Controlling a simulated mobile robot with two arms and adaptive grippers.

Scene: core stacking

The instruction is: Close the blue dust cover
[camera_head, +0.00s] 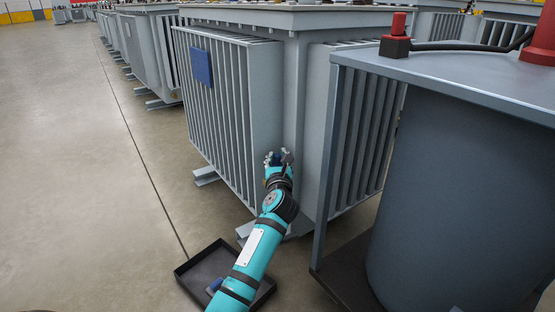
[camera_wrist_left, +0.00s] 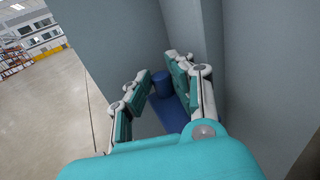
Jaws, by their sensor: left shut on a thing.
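My left gripper (camera_head: 278,158) is in front of the grey transformer (camera_head: 305,100), low at its near corner. In the left wrist view the gripper's two fingers (camera_wrist_left: 160,76) stand on either side of a small blue part with a round knob (camera_wrist_left: 163,89) and a flat blue piece (camera_wrist_left: 172,115). This looks like the blue dust cover, and the fingers are shut on it. In the head view the gripper and arm mostly hide it, so I cannot tell whether it is open or closed. My right gripper is not in view.
A black tray (camera_head: 182,271) lies on the floor under my left arm. A dark grey tank with a metal top (camera_head: 450,75) stands close on the right. A blue plate (camera_head: 201,67) is on the transformer's fins. The floor at left (camera_head: 70,170) is clear.

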